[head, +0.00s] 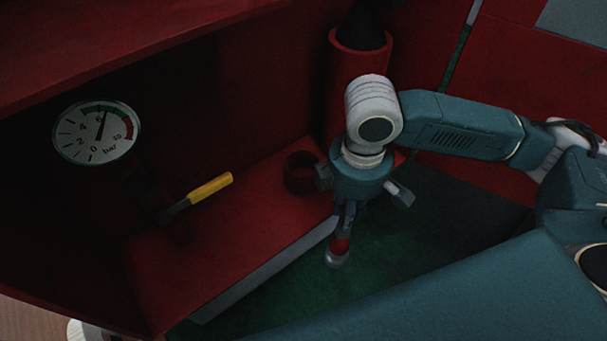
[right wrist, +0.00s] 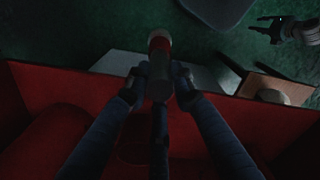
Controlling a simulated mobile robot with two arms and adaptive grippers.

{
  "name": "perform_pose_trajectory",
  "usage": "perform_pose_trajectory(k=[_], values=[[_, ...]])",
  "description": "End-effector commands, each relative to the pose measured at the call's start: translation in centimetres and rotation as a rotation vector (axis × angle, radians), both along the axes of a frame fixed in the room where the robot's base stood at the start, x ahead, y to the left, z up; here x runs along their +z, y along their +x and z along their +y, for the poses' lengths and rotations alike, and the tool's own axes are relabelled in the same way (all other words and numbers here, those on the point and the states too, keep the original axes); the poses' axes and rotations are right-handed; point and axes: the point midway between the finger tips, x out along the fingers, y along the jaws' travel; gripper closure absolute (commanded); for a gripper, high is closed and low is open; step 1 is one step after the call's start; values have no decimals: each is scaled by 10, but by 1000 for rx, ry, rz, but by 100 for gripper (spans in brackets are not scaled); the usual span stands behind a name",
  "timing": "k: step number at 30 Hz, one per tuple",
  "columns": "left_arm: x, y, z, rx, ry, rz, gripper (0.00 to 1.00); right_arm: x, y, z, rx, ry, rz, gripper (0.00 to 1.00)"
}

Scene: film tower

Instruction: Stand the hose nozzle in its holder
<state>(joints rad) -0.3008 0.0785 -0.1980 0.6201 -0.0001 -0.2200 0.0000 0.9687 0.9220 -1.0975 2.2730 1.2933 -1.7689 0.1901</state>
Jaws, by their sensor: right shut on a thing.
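The hose nozzle has a red band and a pale end. My right gripper (head: 346,212) is shut on it, and the nozzle (head: 338,250) hangs below the gripper in the head view. In the right wrist view the nozzle (right wrist: 159,45) sits between the fingertips (right wrist: 158,88). A round red cup (head: 291,174), which looks like the holder, stands on the red ledge to the left of my right gripper, apart from the nozzle. My left gripper (right wrist: 272,29) shows small at the top right of the right wrist view, its fingers apart; nothing is seen between them.
A pressure gauge (head: 97,146) is on the dark red wall at left. A yellow-handled lever (head: 210,187) sticks out above the red ledge (head: 215,255). A red tube (head: 345,85) with a dark thing in it stands behind my right arm. Green floor lies below the ledge.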

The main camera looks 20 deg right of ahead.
Motion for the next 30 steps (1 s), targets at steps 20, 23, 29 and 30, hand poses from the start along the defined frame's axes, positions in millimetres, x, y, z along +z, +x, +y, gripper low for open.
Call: perform_pose_trajectory(k=[20, 23, 29, 30], values=[[34, 3, 2, -4, 2, -3, 60, 148, 5, -7, 1459, 14, -19, 100], [38, 3, 1, -4, 0, -5, 60, 167, 2, -9, 1660, 14, -19, 100], [47, 3, -2, -3, -2, -5, 60, 206, -5, -12, 2079, 10, -21, 100], [48, 3, -2, -3, -2, -5, 60, 213, -6, -13, 2160, 9, -22, 100]])
